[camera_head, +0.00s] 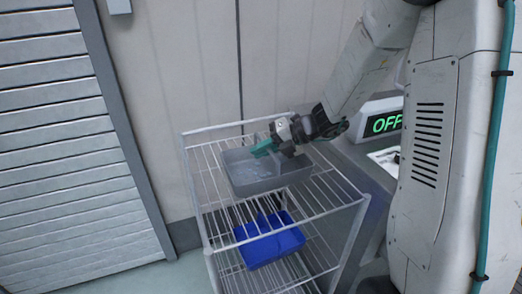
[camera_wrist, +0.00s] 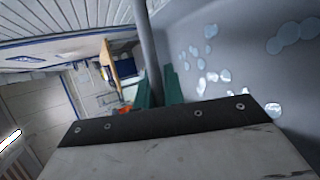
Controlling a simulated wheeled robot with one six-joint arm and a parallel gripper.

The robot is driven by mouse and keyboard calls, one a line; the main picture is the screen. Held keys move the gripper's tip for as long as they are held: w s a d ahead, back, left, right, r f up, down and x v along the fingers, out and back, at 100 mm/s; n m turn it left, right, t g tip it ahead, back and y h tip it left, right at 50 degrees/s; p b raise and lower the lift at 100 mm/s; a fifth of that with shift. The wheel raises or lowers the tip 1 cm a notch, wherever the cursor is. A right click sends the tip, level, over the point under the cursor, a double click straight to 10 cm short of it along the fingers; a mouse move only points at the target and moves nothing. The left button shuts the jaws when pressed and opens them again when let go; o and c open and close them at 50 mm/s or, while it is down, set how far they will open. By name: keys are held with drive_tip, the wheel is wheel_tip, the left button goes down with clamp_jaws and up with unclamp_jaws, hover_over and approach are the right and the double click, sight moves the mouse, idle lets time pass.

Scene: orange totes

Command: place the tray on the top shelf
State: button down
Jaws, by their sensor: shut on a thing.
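The grey tray (camera_head: 268,180) is at the top shelf (camera_head: 330,195) of a white wire rack in the head view. It looks roughly level, but I cannot tell whether its base rests on the wires. My gripper (camera_head: 264,148) is shut on the tray's wall, with its teal fingers at the rim. In the wrist view the teal fingers of my gripper (camera_wrist: 158,88) are on both sides of the tray wall (camera_wrist: 152,55). The tray's inner face (camera_wrist: 225,50) shows pale round spots. The fingertips are partly hidden by the gripper body.
A blue tray (camera_head: 270,240) sits on a lower shelf of the rack. A sign reading OFF (camera_head: 384,122) stands right of the rack. A grey slatted shutter (camera_head: 70,150) is on the left, and a pale panelled wall (camera_head: 185,70) is behind the rack.

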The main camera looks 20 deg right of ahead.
drive_tip(key=c, duration=1.9)
unclamp_jaws()
drive_tip(key=shift+f, duration=0.15)
drive_tip(key=o, duration=0.4)
